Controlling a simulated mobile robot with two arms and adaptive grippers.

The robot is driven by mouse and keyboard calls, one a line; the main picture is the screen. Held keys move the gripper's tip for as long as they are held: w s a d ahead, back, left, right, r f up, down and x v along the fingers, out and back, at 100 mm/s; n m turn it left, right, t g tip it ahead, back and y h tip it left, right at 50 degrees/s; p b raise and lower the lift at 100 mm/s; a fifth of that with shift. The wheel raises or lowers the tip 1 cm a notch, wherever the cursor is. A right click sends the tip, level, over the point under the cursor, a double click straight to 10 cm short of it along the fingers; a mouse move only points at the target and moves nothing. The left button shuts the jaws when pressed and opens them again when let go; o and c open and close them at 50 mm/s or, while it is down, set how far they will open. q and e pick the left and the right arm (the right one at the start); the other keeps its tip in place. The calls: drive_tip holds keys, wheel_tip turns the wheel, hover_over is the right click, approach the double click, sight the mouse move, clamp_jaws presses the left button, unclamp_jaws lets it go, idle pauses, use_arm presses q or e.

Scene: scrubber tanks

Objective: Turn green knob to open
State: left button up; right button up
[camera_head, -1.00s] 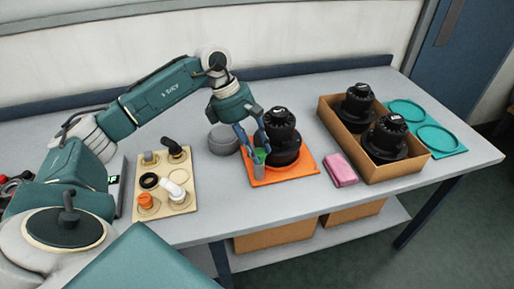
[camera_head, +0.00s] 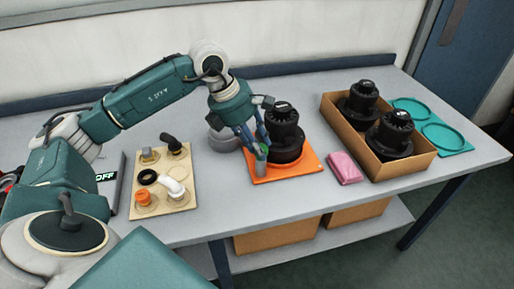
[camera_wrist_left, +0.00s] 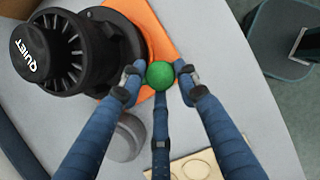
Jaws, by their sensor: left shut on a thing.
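The green knob (camera_wrist_left: 159,75) is a small round ball in the left wrist view, between the fingers of my left gripper (camera_wrist_left: 160,80). In the head view the knob (camera_head: 264,149) shows as a small green patch on top of a grey post (camera_head: 261,167), at the left front of the orange plate (camera_head: 302,173). A black scrubber tank (camera_head: 285,133) stands upright on the plate behind it; it also shows in the left wrist view (camera_wrist_left: 65,50). My left gripper (camera_head: 260,148) points down and is shut on the knob. My right gripper is not in view.
A beige board (camera_head: 180,200) with several fittings lies to the left. A grey round lid (camera_head: 223,140) sits behind the gripper. A pink cloth (camera_head: 343,168), a cardboard box (camera_head: 398,166) with two black tanks and a teal tray (camera_head: 450,139) are to the right. The front table strip is clear.

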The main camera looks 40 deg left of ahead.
use_arm(q)
drive_tip(key=n+b, duration=0.1)
drive_tip(key=n, duration=0.1)
drive_tip(key=n+t+y, duration=0.1)
drive_tip(key=n, duration=0.1)
drive_tip(key=shift+d+b, duration=0.4)
drive_tip(key=n, duration=0.1)
drive_tip(key=n+y+b, duration=0.1)
drive_tip(key=n, duration=0.1)
drive_tip(key=shift+d+r+n+y, duration=0.1)
drive_tip(key=shift+r+n+y, duration=0.05)
drive_tip(key=shift+n+y, duration=0.15)
drive_tip(key=shift+n, duration=0.4)
drive_tip(key=shift+r, duration=0.1)
drive_tip(key=o, duration=1.1)
drive_tip(key=shift+w, duration=0.15)
drive_tip(key=v, duration=1.1)
drive_tip(key=shift+s+d+r, duration=0.3)
drive_tip(key=shift+s, duration=0.1)
drive_tip(key=shift+f, duration=0.1)
